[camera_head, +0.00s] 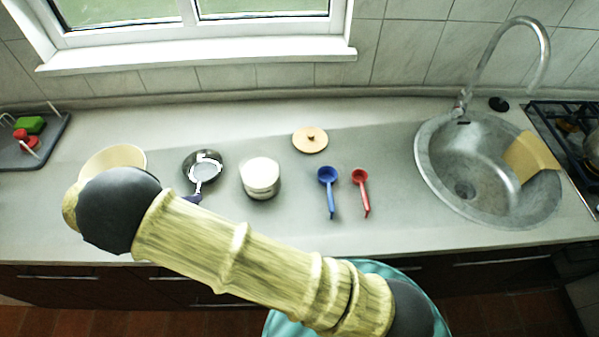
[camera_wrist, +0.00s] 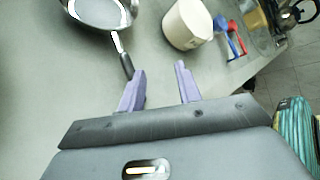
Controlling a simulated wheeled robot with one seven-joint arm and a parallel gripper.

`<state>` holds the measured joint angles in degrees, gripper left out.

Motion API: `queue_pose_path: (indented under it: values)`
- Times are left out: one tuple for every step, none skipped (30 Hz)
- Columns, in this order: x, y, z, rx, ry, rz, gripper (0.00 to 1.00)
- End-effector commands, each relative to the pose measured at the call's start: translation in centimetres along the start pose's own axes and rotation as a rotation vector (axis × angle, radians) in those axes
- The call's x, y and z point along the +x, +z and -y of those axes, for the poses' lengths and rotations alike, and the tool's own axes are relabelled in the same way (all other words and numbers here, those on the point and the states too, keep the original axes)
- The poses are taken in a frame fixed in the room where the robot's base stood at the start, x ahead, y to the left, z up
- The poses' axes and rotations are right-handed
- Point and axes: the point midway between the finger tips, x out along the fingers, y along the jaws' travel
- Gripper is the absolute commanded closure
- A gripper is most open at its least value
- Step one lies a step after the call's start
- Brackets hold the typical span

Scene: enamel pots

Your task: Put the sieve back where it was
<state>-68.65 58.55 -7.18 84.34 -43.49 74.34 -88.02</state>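The sieve appears to be the round, shiny metal thing with a handle (camera_head: 204,160), lying on the worktop left of the white pot. It also shows at the top left of the wrist view (camera_wrist: 97,12), with its dark handle (camera_wrist: 127,66) pointing toward my gripper (camera_wrist: 160,68). My gripper is open, its two lilac fingers apart with nothing between them. The handle's end lies close to the left fingertip; I cannot tell whether they touch. In the head view my arm hides most of the gripper.
A white pot (camera_head: 262,175) stands right of the sieve. A cream bowl (camera_head: 112,157) is at the left, partly behind my arm. A wooden lid (camera_head: 310,139), a blue ladle (camera_head: 328,177) and a red ladle (camera_head: 361,178) lie further right, before the sink (camera_head: 440,165).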

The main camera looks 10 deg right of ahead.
Motion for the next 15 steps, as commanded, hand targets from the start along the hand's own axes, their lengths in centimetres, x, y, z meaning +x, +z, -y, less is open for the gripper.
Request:
queue_pose_path:
  values:
    - [1.9, 1.2, 2.3, 0.115, 0.007, -0.086, 0.66]
    - [3.0, 1.6, 3.5, 0.189, 0.014, -0.136, 0.66]
    - [4.2, 1.9, 5.0, 0.288, 0.019, -0.201, 0.66]
    - [5.1, 2.1, 6.2, 0.365, 0.022, -0.249, 0.66]
    - [6.0, 2.3, 7.3, 0.441, 0.022, -0.297, 0.66]
    - [7.0, 2.3, 8.8, 0.540, 0.019, -0.357, 0.66]
    - [7.7, 2.4, 9.9, 0.614, 0.017, -0.398, 0.66]
    - [8.3, 2.4, 10.9, 0.686, 0.013, -0.438, 0.66]
    - [9.1, 2.4, 12.3, 0.779, 0.004, -0.488, 0.66]
    - [9.6, 2.3, 13.3, 0.851, -0.003, -0.525, 0.66]
    - [10.1, 2.2, 14.3, 0.922, -0.012, -0.561, 0.66]
    - [10.7, 2.1, 15.7, 1.021, -0.026, -0.609, 0.66]
    - [11.2, 2.0, 16.7, 1.097, -0.038, -0.646, 0.66]
    - [11.6, 1.8, 17.8, 1.177, -0.051, -0.682, 0.66]
    - [12.2, 1.5, 19.3, 1.291, -0.072, -0.732, 0.66]
